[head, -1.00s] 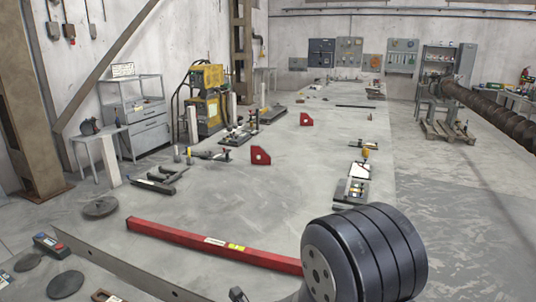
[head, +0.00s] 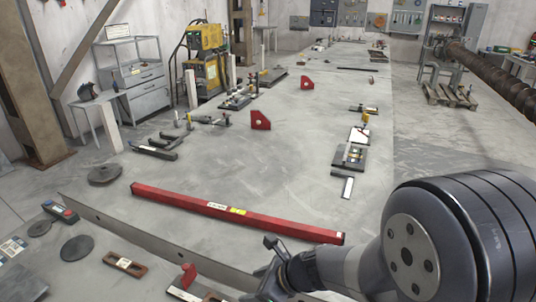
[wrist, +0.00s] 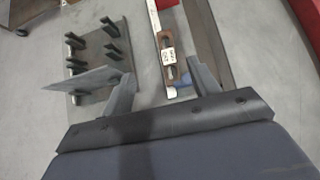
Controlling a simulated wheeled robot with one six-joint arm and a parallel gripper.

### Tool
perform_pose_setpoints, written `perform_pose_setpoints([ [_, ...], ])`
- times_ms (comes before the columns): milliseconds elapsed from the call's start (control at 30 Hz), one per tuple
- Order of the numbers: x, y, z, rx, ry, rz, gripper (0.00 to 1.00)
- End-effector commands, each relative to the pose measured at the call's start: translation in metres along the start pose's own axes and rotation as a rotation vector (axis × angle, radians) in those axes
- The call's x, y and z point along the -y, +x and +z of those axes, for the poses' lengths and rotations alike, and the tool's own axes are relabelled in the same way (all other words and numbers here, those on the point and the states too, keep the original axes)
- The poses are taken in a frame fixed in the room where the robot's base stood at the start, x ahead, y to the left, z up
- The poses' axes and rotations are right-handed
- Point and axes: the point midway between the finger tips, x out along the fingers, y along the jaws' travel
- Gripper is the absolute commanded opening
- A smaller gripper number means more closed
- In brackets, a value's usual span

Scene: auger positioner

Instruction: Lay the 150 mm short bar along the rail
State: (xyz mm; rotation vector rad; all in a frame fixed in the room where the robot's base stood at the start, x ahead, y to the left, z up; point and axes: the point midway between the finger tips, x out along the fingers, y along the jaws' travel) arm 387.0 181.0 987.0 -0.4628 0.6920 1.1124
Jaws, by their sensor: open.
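My gripper (head: 266,266) is low at the front of the bench in the head view. In the wrist view my gripper (wrist: 160,70) has its two fingers apart with nothing held. Beyond and between them lies a brown slotted piece with a white label (wrist: 168,62), beside a thin silvery strip (wrist: 156,25). I cannot read the label or tell for certain which piece is the 150 mm short bar. A long grey strip (head: 130,234), possibly the rail, runs along the bench's near edge; a similar strip shows in the wrist view (wrist: 208,35).
A long red bar (head: 225,210) lies across the near bench top. A slotted brown piece (head: 125,263) and a red-handled tool (head: 188,278) lie in front.

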Motion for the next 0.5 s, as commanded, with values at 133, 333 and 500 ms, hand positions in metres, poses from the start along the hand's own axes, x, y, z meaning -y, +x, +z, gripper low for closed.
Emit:
perform_pose_setpoints([
  [133,-0.002,0.02,-0.003,-0.002,-0.001,0.008,0.58],
  [333,-0.001,0.057,-0.002,-0.002,-0.001,0.005,0.58],
  [500,-0.001,0.088,-0.002,-0.002,-0.001,0.005,0.58],
])
